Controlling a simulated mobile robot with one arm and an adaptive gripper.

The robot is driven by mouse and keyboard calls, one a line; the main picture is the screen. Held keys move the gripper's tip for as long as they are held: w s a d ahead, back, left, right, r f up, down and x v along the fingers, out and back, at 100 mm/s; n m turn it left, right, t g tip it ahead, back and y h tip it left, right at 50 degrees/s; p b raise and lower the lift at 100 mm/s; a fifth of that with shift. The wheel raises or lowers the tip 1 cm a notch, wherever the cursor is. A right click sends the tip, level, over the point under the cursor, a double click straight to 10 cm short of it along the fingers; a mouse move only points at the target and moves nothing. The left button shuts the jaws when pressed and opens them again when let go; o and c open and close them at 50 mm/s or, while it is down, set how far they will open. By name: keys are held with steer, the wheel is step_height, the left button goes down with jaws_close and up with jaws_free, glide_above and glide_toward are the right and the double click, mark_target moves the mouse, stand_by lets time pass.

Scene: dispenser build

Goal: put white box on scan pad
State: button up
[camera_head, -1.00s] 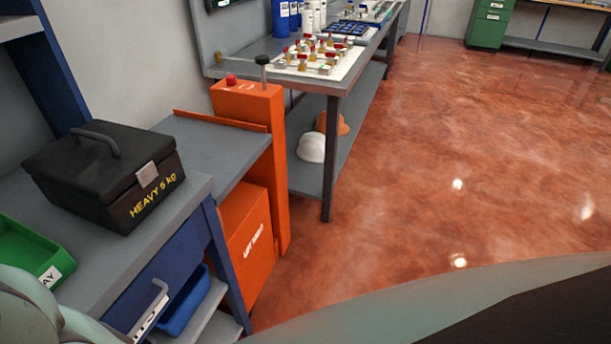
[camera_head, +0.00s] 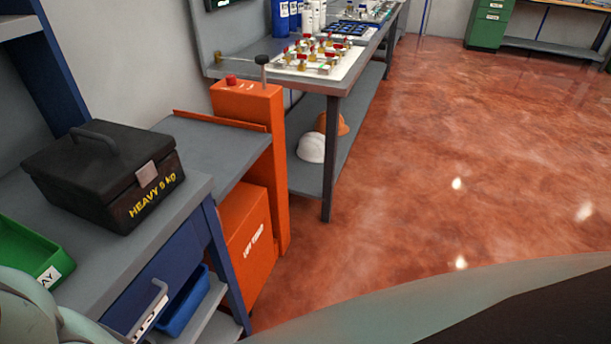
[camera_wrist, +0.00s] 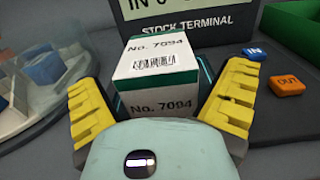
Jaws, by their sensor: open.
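A white box (camera_wrist: 158,62) with a barcode and "No. 7094" on it stands upright in the wrist view, with dark green at its sides. My gripper (camera_wrist: 162,100) is open, with one yellow finger on each side of the box. Gaps show between the fingers and the box, and its lower part is hidden behind my gripper's pale body. The white box does not show in the head view.
A "STOCK TERMINAL" (camera_wrist: 196,28) stands behind the box, with blue "IN" (camera_wrist: 254,53) and orange "OUT" (camera_wrist: 287,85) buttons to the right. A green bin (camera_wrist: 296,30) is at the right edge. In the head view, a black "HEAVY 5 kg" case (camera_head: 105,175) sits on the grey bench.

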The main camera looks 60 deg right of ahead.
steer(key=shift+r, duration=0.2)
steer(key=shift+s, duration=0.4)
steer(key=v, duration=1.1)
steer(key=shift+d+b, duration=0.2)
steer(key=shift+b, duration=0.25)
steer(key=shift+s, duration=0.1)
